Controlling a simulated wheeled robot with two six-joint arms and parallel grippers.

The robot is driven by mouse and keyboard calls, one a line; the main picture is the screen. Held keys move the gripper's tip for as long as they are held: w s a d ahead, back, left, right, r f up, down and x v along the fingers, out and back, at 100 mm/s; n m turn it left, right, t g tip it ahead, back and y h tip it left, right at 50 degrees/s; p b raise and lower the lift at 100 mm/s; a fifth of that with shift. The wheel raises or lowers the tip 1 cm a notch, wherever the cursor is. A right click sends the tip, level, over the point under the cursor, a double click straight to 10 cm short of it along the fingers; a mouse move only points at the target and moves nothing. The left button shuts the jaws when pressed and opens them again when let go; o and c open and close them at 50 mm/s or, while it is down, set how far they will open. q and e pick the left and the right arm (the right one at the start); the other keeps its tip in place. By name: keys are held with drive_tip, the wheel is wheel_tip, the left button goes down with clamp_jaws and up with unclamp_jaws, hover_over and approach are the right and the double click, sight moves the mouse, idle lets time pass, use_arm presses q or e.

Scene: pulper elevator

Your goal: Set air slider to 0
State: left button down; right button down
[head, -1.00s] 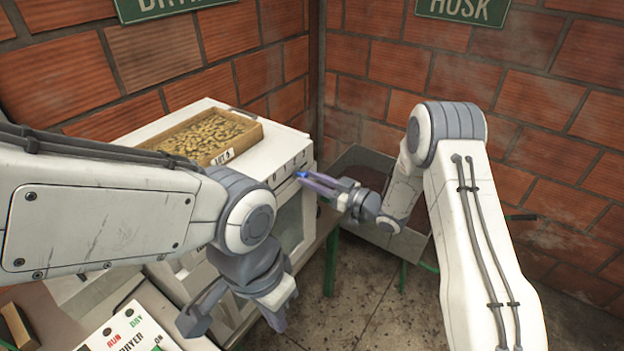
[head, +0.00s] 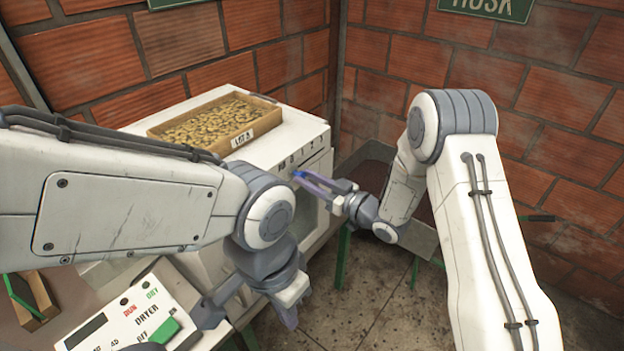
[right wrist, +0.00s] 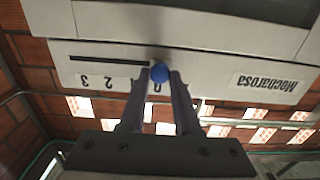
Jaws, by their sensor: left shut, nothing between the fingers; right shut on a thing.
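The air slider is a blue knob (right wrist: 161,72) on the white machine's front panel, at the right end of a dark slot in the right wrist view. The panel's numbers appear upside down there, and the knob sits close to the 0. My right gripper (head: 312,182) is shut on the knob, one finger on each side, and hides part of the scale. The knob also shows as a small blue spot in the head view (head: 299,174). My left gripper (head: 289,316) is shut and empty, low in front of the machine and apart from the knob.
A wooden tray of beans (head: 160,132) lies on the white machine (head: 285,137). A dryer control panel (head: 110,315) with a green switch is at lower left. A grey bin (head: 425,238) stands behind my right arm. Brick walls close the corner; the floor between my arms is clear.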

drive_tip(key=c, duration=0.6)
unclamp_jaws()
drive_tip(key=shift+s+a, duration=0.2)
drive_tip(key=shift+a, duration=0.05)
drive_tip(key=shift+c, duration=0.2)
drive_tip(key=shift+d, duration=0.1)
drive_tip(key=b+v, duration=0.4)
drive_tip(key=v, duration=0.6)
drive_tip(key=shift+d, duration=0.3)
